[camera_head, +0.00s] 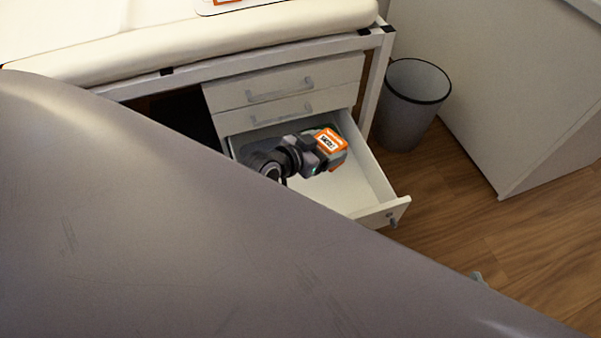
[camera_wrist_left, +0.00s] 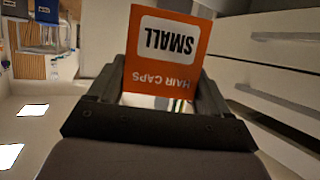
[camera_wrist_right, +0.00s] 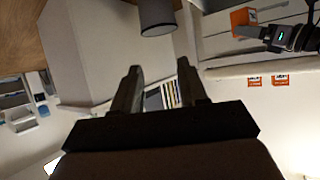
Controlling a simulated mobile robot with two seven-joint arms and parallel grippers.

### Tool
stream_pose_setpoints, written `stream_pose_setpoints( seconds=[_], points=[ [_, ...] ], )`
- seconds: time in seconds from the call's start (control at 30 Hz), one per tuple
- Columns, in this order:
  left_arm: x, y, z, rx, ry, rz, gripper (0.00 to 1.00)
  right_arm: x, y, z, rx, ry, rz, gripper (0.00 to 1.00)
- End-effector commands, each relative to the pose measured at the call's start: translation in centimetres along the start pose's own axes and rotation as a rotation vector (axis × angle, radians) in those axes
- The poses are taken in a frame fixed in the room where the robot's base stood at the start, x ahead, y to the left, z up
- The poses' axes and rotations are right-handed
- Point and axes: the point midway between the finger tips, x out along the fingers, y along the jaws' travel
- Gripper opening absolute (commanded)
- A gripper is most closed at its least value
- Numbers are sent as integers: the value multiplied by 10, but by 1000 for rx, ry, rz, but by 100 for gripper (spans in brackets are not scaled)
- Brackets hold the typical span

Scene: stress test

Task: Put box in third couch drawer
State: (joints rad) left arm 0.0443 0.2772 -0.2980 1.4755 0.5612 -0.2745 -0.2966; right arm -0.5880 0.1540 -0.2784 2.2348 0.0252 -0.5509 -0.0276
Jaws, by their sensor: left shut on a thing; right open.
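An orange and white box (camera_head: 332,141) labelled "HAIR CAPS SMALL" is held by my left gripper (camera_head: 314,154). The left wrist view shows its orange face (camera_wrist_left: 165,45) between the two fingers. In the head view the box is over the third couch drawer (camera_head: 372,172), which is pulled out below two shut drawers (camera_head: 285,82). I cannot tell whether the box touches the drawer floor. My large grey arm hides the drawer's near left part. My right gripper (camera_wrist_right: 158,78) is open and empty, away from the drawer; the box (camera_wrist_right: 242,20) also shows in that view.
The cream couch top (camera_head: 220,38) is above the drawers. A grey waste bin (camera_head: 411,105) stands right of them, beside a white cabinet (camera_head: 510,90). The wooden floor (camera_head: 440,205) right of the open drawer is clear. Orange-labelled boxes (camera_wrist_right: 268,80) lie on the couch.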

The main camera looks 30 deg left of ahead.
Motion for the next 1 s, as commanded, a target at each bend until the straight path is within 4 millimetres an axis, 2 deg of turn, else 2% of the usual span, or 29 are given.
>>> stream_pose_setpoints(
  seconds=[0.17,0.4,0.67,0.8,1.0],
  points=[
    [10,-7,20,4,-1,-6,49,7,-4,6,12,12,-15,43],
    [33,-8,73,4,-2,-7,49,28,-23,10,123,58,-113,43],
    [54,-9,126,4,-1,-7,49,44,-46,9,240,109,-241,43],
    [63,-8,146,4,-1,-6,49,38,-34,13,158,158,-183,43],
    [67,-8,156,3,1,-6,49,32,-27,11,106,195,-149,43]
  ],
)
